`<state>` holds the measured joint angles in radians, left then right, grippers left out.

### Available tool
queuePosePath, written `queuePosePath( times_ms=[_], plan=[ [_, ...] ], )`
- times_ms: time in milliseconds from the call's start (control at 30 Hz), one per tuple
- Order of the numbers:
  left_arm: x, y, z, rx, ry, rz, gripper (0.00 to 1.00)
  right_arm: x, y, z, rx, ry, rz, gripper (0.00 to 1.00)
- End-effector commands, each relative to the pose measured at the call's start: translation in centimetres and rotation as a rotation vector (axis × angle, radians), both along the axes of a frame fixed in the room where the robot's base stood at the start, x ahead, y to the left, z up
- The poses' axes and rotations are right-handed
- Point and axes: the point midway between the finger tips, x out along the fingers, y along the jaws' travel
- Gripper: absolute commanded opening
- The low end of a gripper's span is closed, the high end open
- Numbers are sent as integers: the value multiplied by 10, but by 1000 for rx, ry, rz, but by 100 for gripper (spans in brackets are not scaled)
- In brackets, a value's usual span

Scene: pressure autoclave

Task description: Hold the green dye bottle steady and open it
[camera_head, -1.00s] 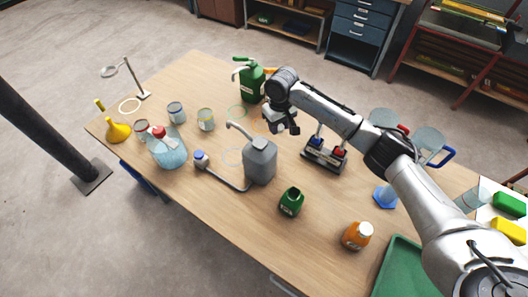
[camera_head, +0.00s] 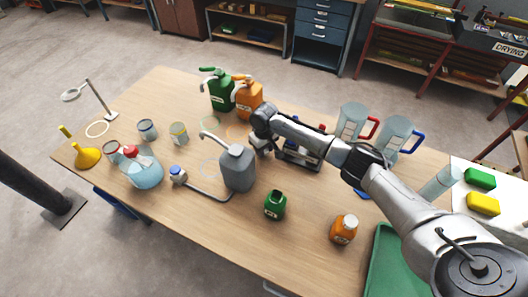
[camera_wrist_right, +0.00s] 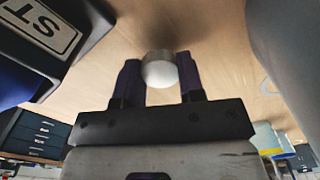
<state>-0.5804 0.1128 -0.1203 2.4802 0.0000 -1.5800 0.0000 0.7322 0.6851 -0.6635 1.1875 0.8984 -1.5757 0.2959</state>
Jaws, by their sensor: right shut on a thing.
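The small green dye bottle (camera_head: 275,206) stands upright on the wooden table (camera_head: 310,225), right of and in front of the grey canister. Its dark mouth shows at the top and no cap sits on it. My right gripper (camera_head: 262,143) is behind the grey canister, away from the green bottle. In the right wrist view its dark fingers are shut on a small round white cap (camera_wrist_right: 160,70), with tabletop behind it. The fingers are partly hidden in the head view. My left gripper is in neither view.
A grey canister (camera_head: 238,169) stands just in front of my right gripper. A dark rack (camera_head: 300,155) is just right of it. An orange white-capped bottle (camera_head: 344,229) stands right of the green one. Large green (camera_head: 221,94) and orange (camera_head: 248,98) jugs stand behind.

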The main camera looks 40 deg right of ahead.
Motion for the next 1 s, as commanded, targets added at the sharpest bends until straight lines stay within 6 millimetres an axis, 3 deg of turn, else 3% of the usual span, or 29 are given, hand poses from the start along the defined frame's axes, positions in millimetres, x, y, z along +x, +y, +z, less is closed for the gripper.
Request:
queuePosePath(
  times_ms=[100,533,567,833,1000],
  plan=[
    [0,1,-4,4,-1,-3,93,0,1,-15,0,1,0,7],
    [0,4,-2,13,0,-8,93,0,0,-19,0,0,1,7],
    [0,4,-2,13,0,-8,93,0,0,-19,0,0,1,37],
    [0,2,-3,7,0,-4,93,0,0,-19,0,0,1,62],
    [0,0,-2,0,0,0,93,0,0,-19,0,0,1,62]
  ],
)
